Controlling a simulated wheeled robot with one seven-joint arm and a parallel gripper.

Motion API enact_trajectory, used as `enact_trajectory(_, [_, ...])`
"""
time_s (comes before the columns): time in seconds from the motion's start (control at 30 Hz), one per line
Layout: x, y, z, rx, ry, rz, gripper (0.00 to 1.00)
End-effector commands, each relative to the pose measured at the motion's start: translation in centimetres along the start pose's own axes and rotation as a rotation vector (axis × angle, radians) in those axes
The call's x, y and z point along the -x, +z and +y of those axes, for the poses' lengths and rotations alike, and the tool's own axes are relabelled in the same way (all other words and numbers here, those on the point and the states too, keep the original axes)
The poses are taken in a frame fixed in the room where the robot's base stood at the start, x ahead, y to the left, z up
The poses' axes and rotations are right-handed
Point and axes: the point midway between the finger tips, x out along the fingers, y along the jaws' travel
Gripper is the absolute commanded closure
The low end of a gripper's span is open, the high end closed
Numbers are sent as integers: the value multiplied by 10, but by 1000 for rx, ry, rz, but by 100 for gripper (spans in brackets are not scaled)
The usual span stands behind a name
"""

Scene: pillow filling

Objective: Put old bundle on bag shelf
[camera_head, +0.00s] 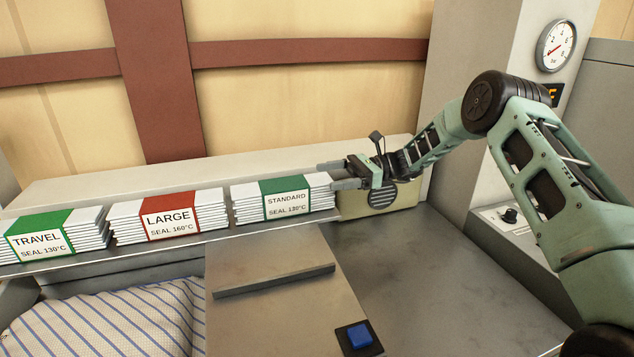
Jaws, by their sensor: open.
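Three bundles of flat white bags stand in a row on a long grey shelf (105,259). The left one, TRAVEL (40,238), has a green band. The middle one, LARGE (168,216), has a red band. The right one, STANDARD (285,198), has a green band. No label marks any of them as old. My gripper (337,175) is open at the right end of the STANDARD bundle, its fingers pointing left. I cannot tell whether the fingers touch that bundle. Nothing shows held between them.
A beige box with a round grille (405,197) stands right of STANDARD, partly behind my gripper. In front are a metal plate with a bar (275,280), a blue button (358,335) and striped fabric (110,320). A knob panel (510,217) and gauge (556,45) are right. Grey counter (420,265) is clear.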

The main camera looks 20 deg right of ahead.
Motion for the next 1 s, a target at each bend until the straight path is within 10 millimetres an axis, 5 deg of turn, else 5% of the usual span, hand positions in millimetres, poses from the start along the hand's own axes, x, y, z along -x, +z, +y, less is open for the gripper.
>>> enact_trajectory(0.33, [56,-1,0,1,0,-1,18])
enact_trajectory(1.0, [63,0,0,0,1,0,18])
